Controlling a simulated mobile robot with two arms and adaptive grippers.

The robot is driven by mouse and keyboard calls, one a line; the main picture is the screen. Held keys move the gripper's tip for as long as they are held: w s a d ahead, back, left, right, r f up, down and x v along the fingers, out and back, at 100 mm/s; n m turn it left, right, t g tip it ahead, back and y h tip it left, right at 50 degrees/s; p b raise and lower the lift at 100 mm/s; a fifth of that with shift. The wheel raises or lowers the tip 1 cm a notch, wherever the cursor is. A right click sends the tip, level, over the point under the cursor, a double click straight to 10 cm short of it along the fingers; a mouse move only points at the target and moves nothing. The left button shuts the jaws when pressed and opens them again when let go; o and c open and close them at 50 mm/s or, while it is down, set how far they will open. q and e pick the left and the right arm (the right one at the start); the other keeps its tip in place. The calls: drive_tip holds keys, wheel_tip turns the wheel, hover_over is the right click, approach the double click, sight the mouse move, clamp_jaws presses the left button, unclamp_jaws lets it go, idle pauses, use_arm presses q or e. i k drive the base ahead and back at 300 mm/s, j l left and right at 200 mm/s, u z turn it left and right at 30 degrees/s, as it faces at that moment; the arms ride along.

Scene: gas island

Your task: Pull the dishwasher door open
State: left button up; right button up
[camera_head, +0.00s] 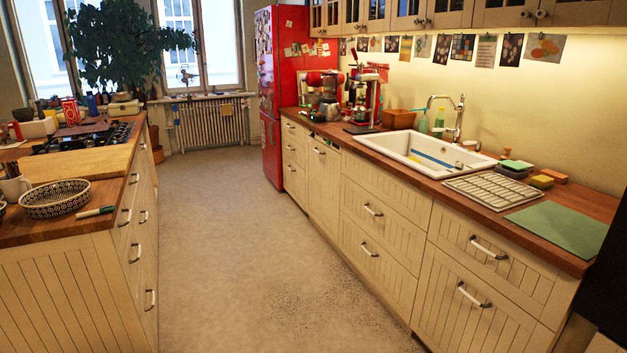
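A tall cream panel (323,184) with one handle (320,151) near its top stands in the right-hand counter row, between drawer stacks. It looks like the dishwasher door, though no label shows. It sits about flush with its neighbours and appears shut. A narrow strip with small dark and pale details (326,142) runs above it, too small to read. Neither of my grippers is in view.
The grey floor aisle (225,240) is clear between the right counter (415,171) and the island (75,228). Drawer handles (474,295) stick out from the right-hand fronts. A red fridge (272,150) stands beyond the panel. A dark object (609,270) fills the right edge.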

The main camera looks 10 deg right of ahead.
sight(323, 163)
drive_tip(key=i+l, duration=0.2)
drive_tip(key=i, duration=0.4)
drive_tip(key=i+l, duration=0.2)
drive_tip(key=i, duration=0.35)
drive_tip(key=i+l+z, duration=0.1)
drive_tip(key=i, duration=0.5)
drive_tip(key=i+u, duration=0.3)
drive_tip(key=i, duration=1.45)
drive_tip(key=i+l+z, duration=0.15)
drive_tip(key=i+z, duration=0.45)
drive_tip(key=z, duration=0.25)
drive_tip(key=i+z, duration=0.4)
drive_tip(key=i+j+z, duration=0.15)
drive_tip(key=z, duration=0.3)
drive_tip(key=i+z, duration=0.45)
drive_tip(key=i, duration=0.15)
drive_tip(key=k+u, duration=0.1)
drive_tip(key=u, duration=0.3)
drive_tip(key=j+u, duration=0.15)
drive_tip(key=u, duration=0.2)
drive_tip(key=k+j+u, duration=0.1)
drive_tip(key=u, duration=0.3)
drive_tip(key=k+j+u, duration=0.1)
drive_tip(key=u, duration=0.25)
